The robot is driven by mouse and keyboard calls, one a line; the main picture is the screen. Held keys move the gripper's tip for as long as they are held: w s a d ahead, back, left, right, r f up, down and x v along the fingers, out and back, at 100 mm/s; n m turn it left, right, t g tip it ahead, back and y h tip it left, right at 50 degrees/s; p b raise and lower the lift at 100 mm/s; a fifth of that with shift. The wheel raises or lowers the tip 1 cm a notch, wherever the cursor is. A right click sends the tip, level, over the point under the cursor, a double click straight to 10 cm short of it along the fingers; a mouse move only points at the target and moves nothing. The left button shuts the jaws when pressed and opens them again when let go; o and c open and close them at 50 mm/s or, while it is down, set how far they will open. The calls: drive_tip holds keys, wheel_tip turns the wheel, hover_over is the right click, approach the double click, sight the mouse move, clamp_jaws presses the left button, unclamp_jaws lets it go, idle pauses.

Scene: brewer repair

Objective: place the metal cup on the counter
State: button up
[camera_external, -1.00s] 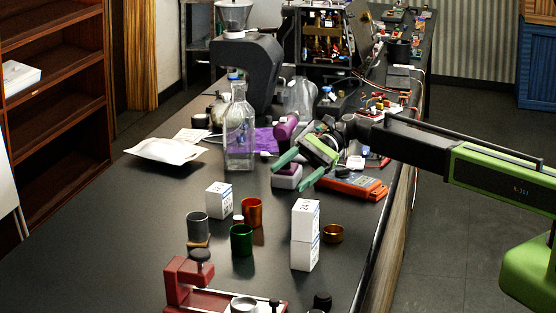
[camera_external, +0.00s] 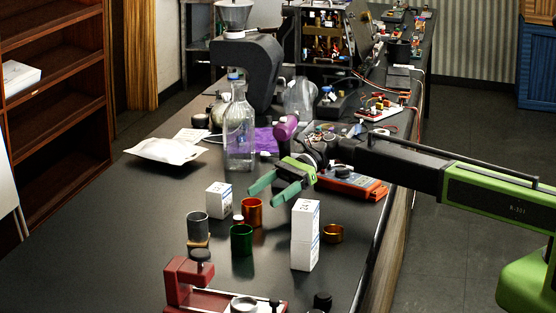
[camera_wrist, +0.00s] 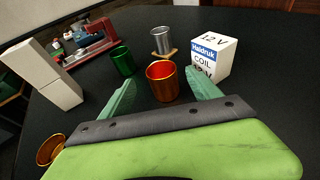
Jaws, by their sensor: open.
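A grey metal cup (camera_external: 198,226) stands upright on a small wooden block (camera_external: 198,244) on the dark counter (camera_external: 120,235). It also shows in the wrist view (camera_wrist: 162,40), on the same block (camera_wrist: 165,52). My gripper (camera_external: 264,194) is open and empty above the counter, behind the cups. In the wrist view an orange cup (camera_wrist: 162,84) appears between the green fingers (camera_wrist: 159,78), with the metal cup beyond it. I cannot tell whether the fingers reach around the orange cup.
A green cup (camera_external: 241,240) and an orange cup (camera_external: 251,212) stand close by. White boxes (camera_external: 218,200) (camera_external: 305,235) flank them.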

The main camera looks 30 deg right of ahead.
sight(244, 208)
drive_tip(key=shift+b+x, duration=0.65)
drive_tip(key=shift+x, duration=2.1)
drive_tip(key=shift+w+r, duration=0.1)
drive_tip(key=shift+r, duration=0.05)
clamp_jaws()
drive_tip(key=w+d+r+p, duration=0.1)
drive_tip(key=d+r+p, duration=1)
drive_tip(key=shift+w+d, duration=0.15)
drive_tip(key=shift+d, duration=0.15)
